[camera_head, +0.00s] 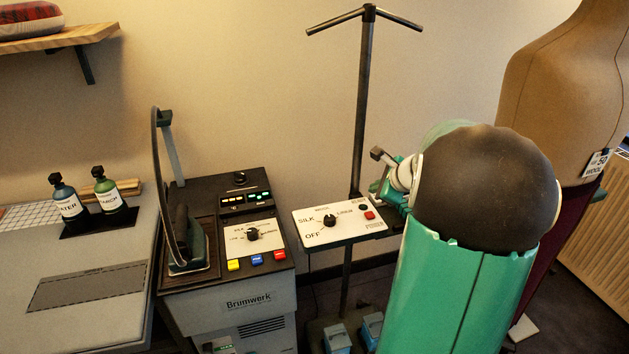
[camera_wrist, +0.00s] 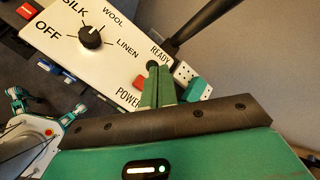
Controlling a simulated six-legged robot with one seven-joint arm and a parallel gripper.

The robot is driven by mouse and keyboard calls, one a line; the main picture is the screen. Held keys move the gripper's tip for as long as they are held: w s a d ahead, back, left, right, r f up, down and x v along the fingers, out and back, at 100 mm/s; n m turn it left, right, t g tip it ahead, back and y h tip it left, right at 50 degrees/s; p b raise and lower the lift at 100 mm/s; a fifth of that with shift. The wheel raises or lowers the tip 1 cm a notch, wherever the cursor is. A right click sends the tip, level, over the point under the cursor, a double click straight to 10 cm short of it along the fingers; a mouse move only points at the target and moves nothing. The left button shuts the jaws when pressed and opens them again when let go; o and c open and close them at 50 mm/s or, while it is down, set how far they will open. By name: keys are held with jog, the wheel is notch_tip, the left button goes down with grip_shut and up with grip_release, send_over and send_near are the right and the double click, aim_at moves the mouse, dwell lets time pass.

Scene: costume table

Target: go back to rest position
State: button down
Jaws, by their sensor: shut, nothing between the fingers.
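My gripper (camera_wrist: 158,84) shows in the wrist view as two green fingers, shut together with nothing between them. The fingers overlap the edge of a white control panel (camera_wrist: 115,58), beside its red power button (camera_wrist: 140,83); I cannot tell whether they touch it. The panel has a black dial (camera_wrist: 92,38) with OFF, SILK, WOOL and LINEN around it. In the head view the same panel (camera_head: 312,214) is on a dark stand, just left of my bent green arm. The arm hides most of the gripper there.
A tall stand pole (camera_head: 363,110) rises behind the panel. Bottles (camera_head: 67,202) stand on the grey table (camera_head: 110,325). A dress form (camera_head: 560,95) is close on the right. Blue pedals (camera_head: 336,340) are below.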

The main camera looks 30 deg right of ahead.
jog(key=s+a+r+n+g+y, duration=0.1)
jog(key=a+r+n, duration=0.35)
jog(key=a, duration=0.75)
jog(key=a+r+n+g+y, duration=0.1)
jog(key=a+r+n, duration=0.1)
jog(key=a+n, duration=0.75)
jog(key=s+a+n+g+h, duration=0.1)
jog(key=s+a+n, duration=1.2)
jog(key=s+a, duration=0.2)
jog(key=a, duration=0.2)
jog(key=shift+a+r+n+g, duration=0.15)
jog(key=shift+a+n+g, duration=0.15)
jog(key=shift+a, duration=0.05)
jog(key=shift+s, duration=0.1)
